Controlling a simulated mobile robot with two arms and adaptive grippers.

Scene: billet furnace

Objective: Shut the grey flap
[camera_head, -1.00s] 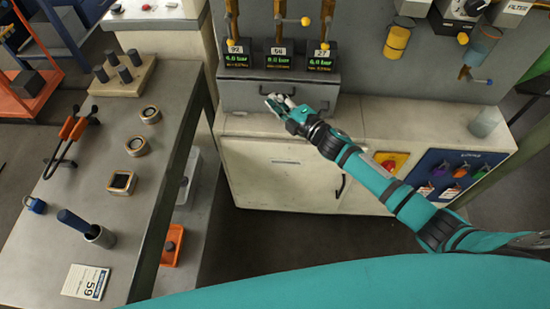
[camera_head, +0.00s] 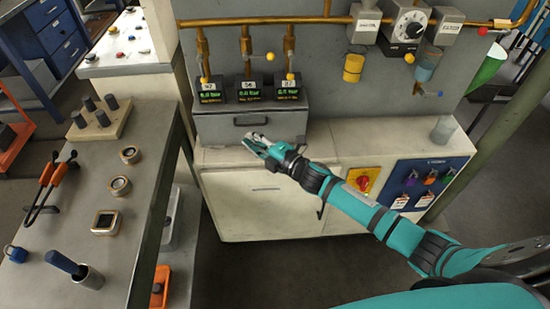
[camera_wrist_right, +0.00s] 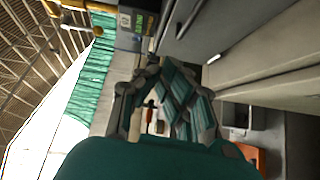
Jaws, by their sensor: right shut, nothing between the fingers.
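The grey flap (camera_head: 222,127) is the front panel with a dark bar handle, below the row of pressure displays on the back unit. It looks upright and about flush with its housing; a small gap cannot be ruled out. Its grey face and handle also show at the top of the wrist view (camera_wrist_right: 205,22). My right gripper (camera_head: 254,142) is shut and empty, just in front of the flap's lower edge, below the handle. I cannot tell whether it touches the flap. In the wrist view the right gripper's fingers (camera_wrist_right: 160,75) show close to the camera. My left gripper is not in view.
A white cabinet (camera_head: 260,200) stands under the flap, with a cream counter to its right. Copper pipes (camera_head: 290,20) and valves run above. A grey workbench (camera_head: 75,225) with rings and a peg block is at left. Open floor lies in front of the cabinet.

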